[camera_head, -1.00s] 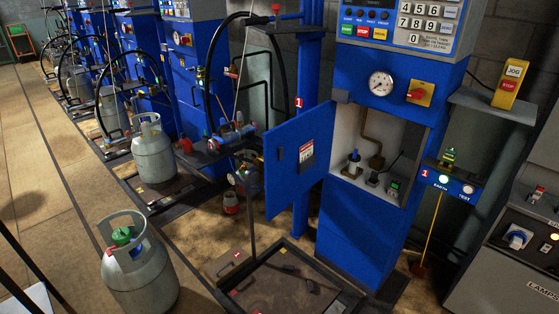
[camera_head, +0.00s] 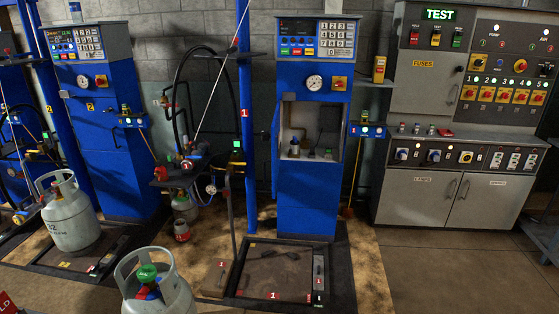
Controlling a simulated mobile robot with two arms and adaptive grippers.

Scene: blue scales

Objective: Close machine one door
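Machine one (camera_head: 305,200) is the blue scale in the middle of the head view. Its front compartment (camera_head: 325,118) is open, and the pipework and small fittings inside show. A narrow blue strip (camera_head: 275,145) runs along the left side of the opening. It looks like the open door seen almost edge-on, so I cannot tell its exact angle. Neither of my grippers is in view.
A gas cylinder (camera_head: 156,287) stands in the foreground, left of machine one's floor platform (camera_head: 275,270). Another blue scale (camera_head: 105,130) with a cylinder (camera_head: 69,215) is at the left. A grey control cabinet (camera_head: 455,195) stands at the right. Floor (camera_head: 425,275) at the front right is clear.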

